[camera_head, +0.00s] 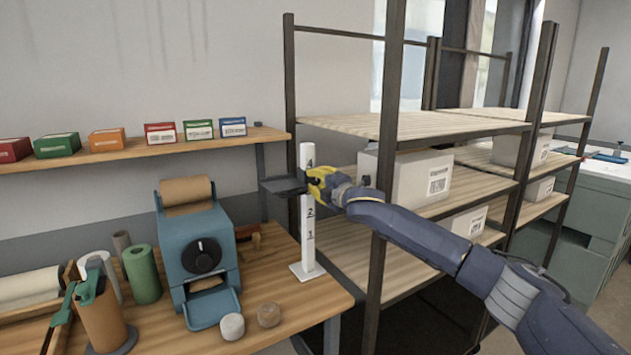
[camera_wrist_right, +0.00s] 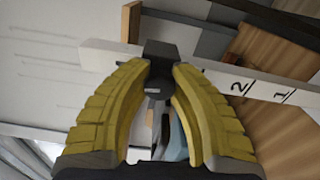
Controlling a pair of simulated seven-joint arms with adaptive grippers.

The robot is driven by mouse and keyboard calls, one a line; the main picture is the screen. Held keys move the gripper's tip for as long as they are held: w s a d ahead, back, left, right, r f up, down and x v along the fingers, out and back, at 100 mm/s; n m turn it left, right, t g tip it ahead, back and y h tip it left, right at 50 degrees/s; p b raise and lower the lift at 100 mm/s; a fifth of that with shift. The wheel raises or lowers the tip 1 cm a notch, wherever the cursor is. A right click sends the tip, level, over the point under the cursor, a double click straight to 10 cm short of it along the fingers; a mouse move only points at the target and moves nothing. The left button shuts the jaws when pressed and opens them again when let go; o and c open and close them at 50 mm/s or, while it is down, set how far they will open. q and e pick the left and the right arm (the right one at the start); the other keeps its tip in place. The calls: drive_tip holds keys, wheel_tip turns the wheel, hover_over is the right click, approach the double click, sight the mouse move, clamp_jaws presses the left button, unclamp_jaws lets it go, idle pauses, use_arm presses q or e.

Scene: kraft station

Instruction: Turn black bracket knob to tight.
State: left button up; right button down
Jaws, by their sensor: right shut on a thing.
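A white upright post (camera_head: 307,245) with printed marks 4, 2 and 1 visible stands on a white foot on the wooden bench. The black bracket (camera_head: 281,186) is on the post between marks 4 and 2, its flat plate pointing left. My right gripper (camera_head: 318,187) comes from the right and covers that stretch of post. In the right wrist view, the yellow fingers (camera_wrist_right: 160,68) are closed around the black knob (camera_wrist_right: 159,76), with the black bracket body (camera_wrist_right: 160,50) across the white post (camera_wrist_right: 105,56). How far the knob is turned cannot be told. My left gripper is not in view.
A blue dispenser (camera_head: 198,230) with a black dial stands left of the post. A shelf rack (camera_head: 375,240) with white boxes is close behind and right, its upright near my right arm. Coloured boxes line a wall shelf (camera_head: 180,144).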

drive_tip(key=shift+d+r, duration=0.1)
drive_tip(key=shift+d, duration=0.05)
drive_tip(key=c, duration=1.4)
unclamp_jaws()
drive_tip(key=shift+d, duration=0.1)
drive_tip(key=o, duration=0.4)
drive_tip(key=shift+c, duration=0.2)
